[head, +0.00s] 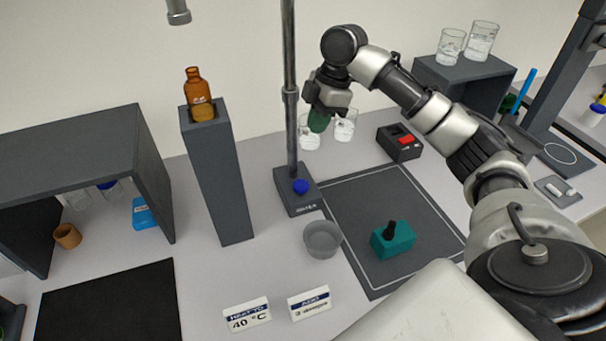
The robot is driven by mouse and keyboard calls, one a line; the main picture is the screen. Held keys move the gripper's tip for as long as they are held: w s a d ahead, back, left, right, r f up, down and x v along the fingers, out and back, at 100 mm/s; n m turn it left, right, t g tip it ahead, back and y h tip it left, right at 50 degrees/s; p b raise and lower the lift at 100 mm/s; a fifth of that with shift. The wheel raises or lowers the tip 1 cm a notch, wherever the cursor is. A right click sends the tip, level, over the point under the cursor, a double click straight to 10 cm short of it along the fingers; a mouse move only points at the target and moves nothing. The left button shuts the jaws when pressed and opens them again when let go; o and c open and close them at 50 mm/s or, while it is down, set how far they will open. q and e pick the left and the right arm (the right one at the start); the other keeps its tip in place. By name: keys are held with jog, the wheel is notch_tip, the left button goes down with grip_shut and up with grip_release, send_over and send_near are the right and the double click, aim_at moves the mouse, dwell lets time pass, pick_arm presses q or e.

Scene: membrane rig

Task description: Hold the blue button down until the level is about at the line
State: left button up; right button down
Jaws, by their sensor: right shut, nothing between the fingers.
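The blue button (301,186) is a small round cap on the dark base of an upright metal stand (290,90). My right gripper (320,122) is shut, with nothing held, and hangs above and a little right of the button, apart from it. A dark green part shows at its fingertips. My left gripper is not in view. A grey round cup (322,239) stands on the table just in front of the stand's base. I cannot make out a liquid level or a line in it.
A tall grey pillar with an amber bottle (201,100) stands left of the stand. A teal block (393,241) with a black knob sits on the dark mat right of it. Glass beakers (345,126) and a box with a red switch (406,140) are behind. Two label cards (247,315) stand in front.

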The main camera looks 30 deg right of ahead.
aim_at(300, 186)
jog(key=p+x, duration=0.1)
jog(key=x, duration=0.4)
jog(key=p+x, duration=0.1)
jog(key=x, duration=0.4)
jog(key=d+p+x, duration=0.1)
jog(key=x, duration=0.4)
jog(key=shift+s+f, duration=0.1)
jog(key=shift+f, duration=0.3)
jog(key=shift+f, duration=0.1)
